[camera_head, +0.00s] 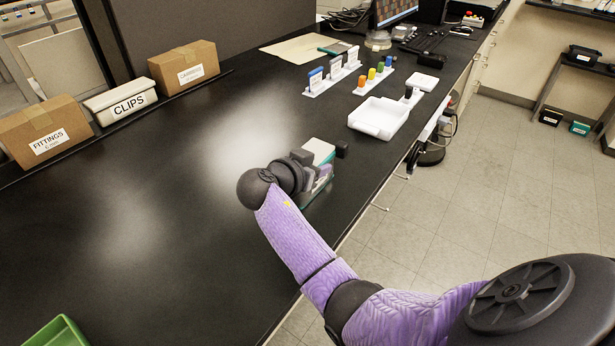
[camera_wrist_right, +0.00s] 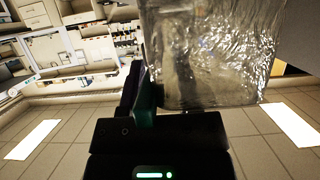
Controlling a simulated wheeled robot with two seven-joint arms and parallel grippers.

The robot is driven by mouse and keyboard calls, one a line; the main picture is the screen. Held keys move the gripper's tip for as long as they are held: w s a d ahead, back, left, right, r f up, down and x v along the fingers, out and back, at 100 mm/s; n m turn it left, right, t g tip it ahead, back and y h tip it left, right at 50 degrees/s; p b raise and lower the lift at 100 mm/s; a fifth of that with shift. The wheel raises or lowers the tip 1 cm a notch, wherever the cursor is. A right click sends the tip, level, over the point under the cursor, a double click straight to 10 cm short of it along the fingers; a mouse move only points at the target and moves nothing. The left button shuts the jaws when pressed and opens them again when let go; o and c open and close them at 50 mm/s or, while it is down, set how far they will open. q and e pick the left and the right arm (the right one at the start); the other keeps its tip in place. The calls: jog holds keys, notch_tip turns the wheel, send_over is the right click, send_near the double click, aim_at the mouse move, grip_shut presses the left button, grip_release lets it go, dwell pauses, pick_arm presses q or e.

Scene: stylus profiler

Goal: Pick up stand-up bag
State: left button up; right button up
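The stand-up bag shows in the right wrist view as a clear, crinkled, shiny pouch (camera_wrist_right: 210,55) filling the upper middle, close in front of my right gripper. In the head view the bag appears as a see-through greenish shape (camera_head: 319,188) beside and below the gripper, near the bench's front edge. My right gripper (camera_head: 322,160) is at the bag, low over the black bench. One dark finger (camera_wrist_right: 132,92) shows at the bag's left side in the wrist view. The bag covers the other side, so I cannot tell how firmly the fingers close on it. My left gripper is out of view.
A white tray (camera_head: 380,118) lies beyond the gripper, with labelled racks of coloured vials (camera_head: 374,75) behind it. Boxes (camera_head: 45,133) and a CLIPS bin (camera_head: 121,101) line the bench's left side. A green bin (camera_head: 57,335) is at the near left. The middle bench is clear.

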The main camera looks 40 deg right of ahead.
grip_shut()
dwell(1.2)
